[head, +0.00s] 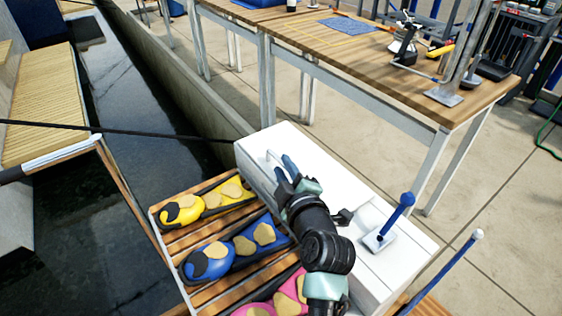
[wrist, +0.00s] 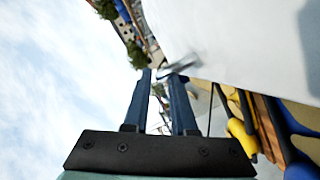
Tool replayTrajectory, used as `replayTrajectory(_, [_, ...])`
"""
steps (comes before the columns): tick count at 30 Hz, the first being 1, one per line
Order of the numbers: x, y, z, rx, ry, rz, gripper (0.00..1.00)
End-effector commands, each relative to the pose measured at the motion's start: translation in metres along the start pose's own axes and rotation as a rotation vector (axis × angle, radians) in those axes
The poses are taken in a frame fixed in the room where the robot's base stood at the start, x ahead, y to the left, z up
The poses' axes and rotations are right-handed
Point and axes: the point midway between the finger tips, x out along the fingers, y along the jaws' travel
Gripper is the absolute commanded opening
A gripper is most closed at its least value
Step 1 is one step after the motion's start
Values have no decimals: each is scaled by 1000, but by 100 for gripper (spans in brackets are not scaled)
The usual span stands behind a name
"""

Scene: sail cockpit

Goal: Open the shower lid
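A white locker-like block (head: 390,262) runs diagonally through the lower middle of the head view. A small pale bar or handle (head: 273,159) shows at its upper left part, and I take it as part of the shower lid, though the lid's outline is not clear. In the wrist view a blurred grey handle (wrist: 181,65) lies close to the right fingertip, against the white surface (wrist: 235,40). My gripper (head: 281,168) is beside this handle; its two blue fingers (wrist: 161,76) are apart with nothing clearly between them. I cannot tell whether the right finger touches the handle.
Yellow (head: 183,209), blue (head: 208,262) and pink (head: 292,290) padded items lie on the slatted wood left of the block. A blue-knobbed lever (head: 400,208) stands on the block. A wooden table (head: 345,60) stands behind. A dark line (head: 120,131) crosses the water.

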Motion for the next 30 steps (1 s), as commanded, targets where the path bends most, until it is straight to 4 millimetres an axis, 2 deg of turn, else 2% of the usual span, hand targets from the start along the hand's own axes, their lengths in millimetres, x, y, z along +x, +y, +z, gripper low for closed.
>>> replayTrajectory(3, [15,0,0,-1,0,-1,25])
replayTrajectory(7, [24,0,0,0,1,1,25])
replayTrajectory(18, [28,0,0,0,0,1,25])
replayTrajectory(22, [28,0,0,0,0,1,1])
replayTrajectory(30, [28,0,0,1,-1,1,0])
